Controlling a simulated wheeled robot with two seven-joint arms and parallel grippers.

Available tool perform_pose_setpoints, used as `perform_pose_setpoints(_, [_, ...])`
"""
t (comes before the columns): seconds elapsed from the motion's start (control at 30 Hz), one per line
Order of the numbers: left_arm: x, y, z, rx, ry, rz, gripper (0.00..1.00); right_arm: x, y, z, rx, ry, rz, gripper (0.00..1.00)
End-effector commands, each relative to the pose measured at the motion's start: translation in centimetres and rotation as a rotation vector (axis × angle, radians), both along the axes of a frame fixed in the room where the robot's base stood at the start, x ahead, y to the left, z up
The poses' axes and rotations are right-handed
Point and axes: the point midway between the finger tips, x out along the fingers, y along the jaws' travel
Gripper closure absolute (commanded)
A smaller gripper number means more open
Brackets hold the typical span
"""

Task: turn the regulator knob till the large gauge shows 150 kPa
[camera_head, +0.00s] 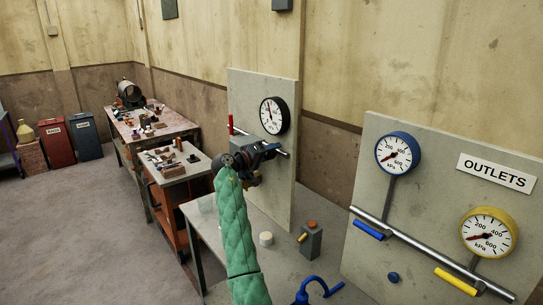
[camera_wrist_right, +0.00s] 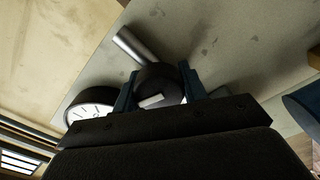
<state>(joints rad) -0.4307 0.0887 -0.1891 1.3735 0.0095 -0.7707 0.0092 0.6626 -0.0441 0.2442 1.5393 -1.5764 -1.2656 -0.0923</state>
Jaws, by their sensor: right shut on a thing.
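The regulator knob (camera_wrist_right: 158,82), dark and round with a pale bar on its face, sits between the two dark blue fingers of my right gripper (camera_wrist_right: 160,92) in the wrist view. My right gripper (camera_head: 257,158) is shut on it; in the head view the gripper hides most of the knob. The large gauge (camera_head: 273,115), white with a black rim, is on the grey panel just above. Its red needle points up and slightly left; the numbers are too small to read. It shows partly in the wrist view (camera_wrist_right: 88,108). My left gripper is not in view.
A pipe (camera_head: 283,153) runs beside the gripper, with a red handle (camera_head: 231,124) to the left. The outlets panel (camera_head: 365,245) at right carries a blue gauge (camera_head: 398,153) and a yellow gauge (camera_head: 488,232). A small block (camera_head: 311,240) stands on the bench (camera_head: 215,238).

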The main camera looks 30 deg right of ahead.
Motion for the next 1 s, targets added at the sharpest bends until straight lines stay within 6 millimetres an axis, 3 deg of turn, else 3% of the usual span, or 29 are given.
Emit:
perform_pose_setpoints(0.5, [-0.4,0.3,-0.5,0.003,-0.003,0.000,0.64,0.1,0.0,0.0,-0.033,0.408,0.003,0.81])
perform_pose_setpoints(1.0, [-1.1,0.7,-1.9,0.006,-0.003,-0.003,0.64,0.1,0.0,-0.2,-0.043,0.537,0.002,0.81])
